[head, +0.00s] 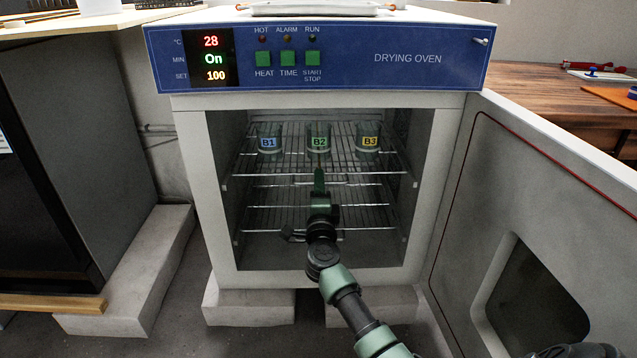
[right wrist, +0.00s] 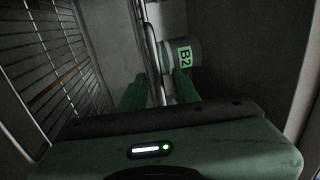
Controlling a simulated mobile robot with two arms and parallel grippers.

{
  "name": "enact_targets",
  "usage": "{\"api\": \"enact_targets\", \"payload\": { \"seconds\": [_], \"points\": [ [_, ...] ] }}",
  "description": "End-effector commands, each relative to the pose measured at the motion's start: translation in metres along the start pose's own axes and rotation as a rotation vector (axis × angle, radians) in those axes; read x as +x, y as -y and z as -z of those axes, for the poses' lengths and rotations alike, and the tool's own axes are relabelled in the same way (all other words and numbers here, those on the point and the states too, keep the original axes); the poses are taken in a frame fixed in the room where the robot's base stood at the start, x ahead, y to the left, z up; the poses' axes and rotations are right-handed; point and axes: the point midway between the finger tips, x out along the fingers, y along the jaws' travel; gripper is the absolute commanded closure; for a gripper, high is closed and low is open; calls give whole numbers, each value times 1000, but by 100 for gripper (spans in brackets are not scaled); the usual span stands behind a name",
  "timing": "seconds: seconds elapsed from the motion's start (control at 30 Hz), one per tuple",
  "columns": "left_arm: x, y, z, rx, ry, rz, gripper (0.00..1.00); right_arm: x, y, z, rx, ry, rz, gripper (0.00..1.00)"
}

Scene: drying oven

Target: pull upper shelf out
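The drying oven (head: 318,185) stands open. Its upper shelf (head: 245,178) is a wire rack inside the chamber, with beakers B1 (head: 269,141), B2 (head: 318,141) and B3 (head: 368,141) standing on it. My right gripper (head: 319,172) is at the middle of this shelf's front edge, in front of B2. In the right wrist view, its two green fingers (right wrist: 160,90) are apart on either side of the shelf's front rail (right wrist: 153,55), and B2 (right wrist: 182,54) is just beyond. My left gripper is not in view.
A lower wire shelf (head: 270,235) is below the upper one. The oven door (head: 480,210) is swung open to the right. A dark cabinet (head: 60,150) stands at the left. A wooden table (head: 530,90) is behind the door. Floor shows in front.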

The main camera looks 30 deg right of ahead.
Motion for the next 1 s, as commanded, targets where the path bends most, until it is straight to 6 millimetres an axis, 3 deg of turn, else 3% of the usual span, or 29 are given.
{"api": "enact_targets", "payload": {
  "seconds": [0.23, 0.57, 0.7, 1.0],
  "points": [
    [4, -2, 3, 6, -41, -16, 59, 30, -2, 0, -1, 1, 1, 69],
    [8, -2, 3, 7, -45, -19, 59, 35, -1, 0, -3, 2, -1, 69],
    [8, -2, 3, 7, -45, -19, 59, 35, 0, 0, -3, 2, 0, 100],
    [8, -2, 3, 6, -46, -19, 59, 35, 2, 0, -2, 1, 4, 100]
  ]
}}
